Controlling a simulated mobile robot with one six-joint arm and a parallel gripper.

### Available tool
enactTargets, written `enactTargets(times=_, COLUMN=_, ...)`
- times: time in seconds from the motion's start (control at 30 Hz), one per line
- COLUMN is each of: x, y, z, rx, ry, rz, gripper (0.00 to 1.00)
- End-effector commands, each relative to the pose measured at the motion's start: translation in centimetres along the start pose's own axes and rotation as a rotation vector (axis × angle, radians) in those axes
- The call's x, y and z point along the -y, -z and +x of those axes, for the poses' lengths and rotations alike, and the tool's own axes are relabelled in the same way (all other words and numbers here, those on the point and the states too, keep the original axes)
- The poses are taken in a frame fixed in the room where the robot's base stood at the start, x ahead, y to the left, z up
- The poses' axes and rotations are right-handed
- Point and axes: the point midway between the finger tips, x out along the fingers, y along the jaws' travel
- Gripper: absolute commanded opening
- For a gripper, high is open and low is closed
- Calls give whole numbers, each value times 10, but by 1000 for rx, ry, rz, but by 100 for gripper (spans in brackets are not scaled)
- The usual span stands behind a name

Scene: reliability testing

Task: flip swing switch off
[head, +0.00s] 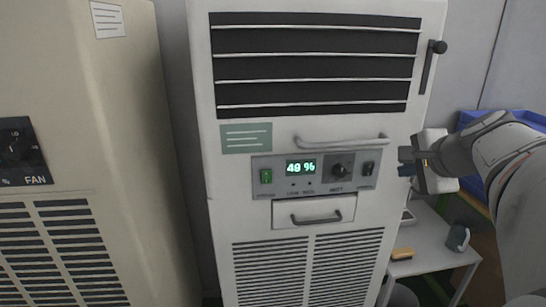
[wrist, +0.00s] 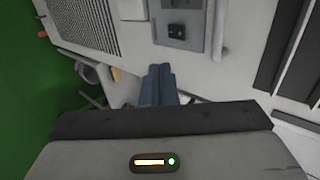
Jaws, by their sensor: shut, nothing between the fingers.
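A white cabinet (head: 222,200) carries a grey control panel (head: 312,188) with a green display. A lit green rocker switch (head: 266,176) is at the panel's left end, and a black switch (head: 368,169) is at its right end. The small labels are too blurred to tell for certain which is the swing switch. The black switch also shows in the wrist view (wrist: 176,32), above the fingers. My gripper (head: 404,162) is to the right of the panel, apart from it. Its fingers (wrist: 159,72) are together and empty.
A curved handle (head: 340,141) runs above the panel, and a drawer (head: 314,211) sits below it. A black latch (head: 432,66) is at upper right. A beige fan unit (head: 95,150) stands left. A low white table (head: 436,240) holds small items at lower right.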

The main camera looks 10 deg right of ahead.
Motion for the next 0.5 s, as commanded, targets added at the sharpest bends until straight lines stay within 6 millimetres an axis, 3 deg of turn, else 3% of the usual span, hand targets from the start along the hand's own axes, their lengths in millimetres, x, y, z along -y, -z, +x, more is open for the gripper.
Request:
enactTargets(times=0.23, x=-1, y=0, z=15, rx=2, ry=-2, rz=0, gripper=0)
enactTargets(times=0.5, x=-2, y=-1, z=70, rx=4, ry=-6, rz=-1, gripper=0)
